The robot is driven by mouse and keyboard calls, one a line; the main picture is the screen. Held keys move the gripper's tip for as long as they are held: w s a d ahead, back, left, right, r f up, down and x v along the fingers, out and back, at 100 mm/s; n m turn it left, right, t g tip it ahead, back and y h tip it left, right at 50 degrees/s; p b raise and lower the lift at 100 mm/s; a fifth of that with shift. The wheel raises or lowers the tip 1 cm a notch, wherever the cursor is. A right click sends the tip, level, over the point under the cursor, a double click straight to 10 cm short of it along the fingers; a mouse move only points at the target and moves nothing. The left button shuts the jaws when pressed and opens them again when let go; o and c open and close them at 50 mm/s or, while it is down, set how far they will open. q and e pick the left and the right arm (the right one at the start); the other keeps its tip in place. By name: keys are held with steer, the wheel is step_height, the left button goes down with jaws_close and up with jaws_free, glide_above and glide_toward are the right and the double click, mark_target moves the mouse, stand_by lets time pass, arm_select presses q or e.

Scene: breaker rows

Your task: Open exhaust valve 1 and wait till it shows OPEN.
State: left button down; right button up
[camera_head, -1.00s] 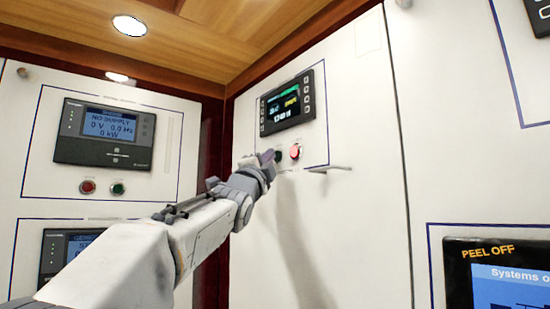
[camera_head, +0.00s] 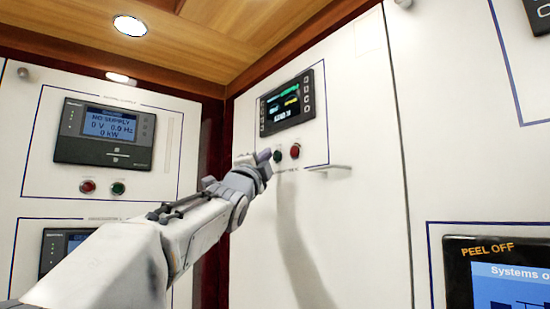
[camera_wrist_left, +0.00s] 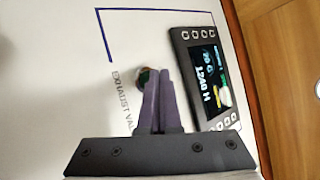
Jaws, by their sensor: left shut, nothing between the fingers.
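The exhaust valve panel on the white cabinet has a dark display (camera_head: 287,102) with a green button (camera_head: 277,156) and a red button (camera_head: 295,151) below it. My left gripper (camera_head: 264,156) is shut and empty, its tip just left of the green button. I cannot tell whether it touches the button. In the left wrist view the shut fingers (camera_wrist_left: 158,105) partly hide the buttons, beside the label "EXHAUST VA..." (camera_wrist_left: 122,98). The display also shows there (camera_wrist_left: 205,75); no OPEN reading is legible. My right gripper is not in view.
A metal handle (camera_head: 330,168) sticks out right of the buttons. Another panel (camera_head: 104,133) reading NO SUPPLY is on the left cabinet, with its own red (camera_head: 87,187) and green (camera_head: 118,188) buttons. A screen (camera_head: 500,275) is at lower right.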

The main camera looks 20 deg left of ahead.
arm_select(q)
steer(key=shift+s+a, duration=0.1)
steer(key=shift+s, duration=0.05)
steer(key=s+a, duration=0.1)
steer(key=s, duration=0.1)
steer(key=s+a, duration=0.2)
stand_by(0.5)
stand_by(0.7)
